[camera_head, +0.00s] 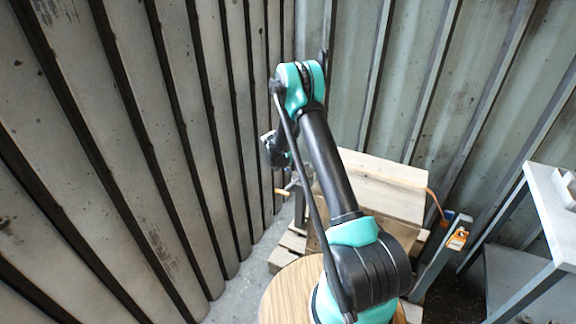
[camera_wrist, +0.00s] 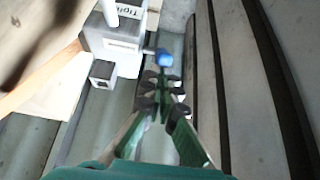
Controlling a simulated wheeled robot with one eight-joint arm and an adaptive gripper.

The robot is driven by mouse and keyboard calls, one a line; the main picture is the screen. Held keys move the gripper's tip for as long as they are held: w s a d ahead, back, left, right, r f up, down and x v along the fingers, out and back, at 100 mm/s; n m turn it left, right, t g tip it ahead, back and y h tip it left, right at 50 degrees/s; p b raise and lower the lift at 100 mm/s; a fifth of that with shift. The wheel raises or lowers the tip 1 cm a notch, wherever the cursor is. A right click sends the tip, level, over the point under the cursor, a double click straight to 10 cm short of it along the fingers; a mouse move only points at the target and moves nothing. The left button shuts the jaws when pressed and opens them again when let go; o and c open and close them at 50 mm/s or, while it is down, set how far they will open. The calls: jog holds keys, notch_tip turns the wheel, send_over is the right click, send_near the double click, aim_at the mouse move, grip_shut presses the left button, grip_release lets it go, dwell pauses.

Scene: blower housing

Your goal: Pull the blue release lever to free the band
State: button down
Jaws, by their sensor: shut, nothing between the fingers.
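In the wrist view, the blue end of a lever (camera_wrist: 164,57) sticks out to the right of a pale grey housing (camera_wrist: 108,38) with a partly legible label. My gripper (camera_wrist: 162,80) is shut and empty, with its fingertips just below the blue end in the picture. I cannot tell whether they touch it. In the head view, my arm stands in front of the work area, and the lever and fingertips cannot be made out. I cannot identify the band in either view.
A ribbed metal wall (camera_head: 130,130) runs close along the left, and another (camera_head: 440,90) stands behind. A wooden crate (camera_head: 385,185) sits behind my arm. A post with an orange tag (camera_head: 457,239) and a pale table (camera_head: 555,215) stand at right.

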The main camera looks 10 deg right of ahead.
jog(key=shift+s+a+f, duration=0.55)
jog(key=shift+s+f, duration=0.1)
jog(key=shift+s, duration=0.15)
jog(key=shift+s+a+f, duration=0.1)
jog(key=shift+s+f, duration=0.05)
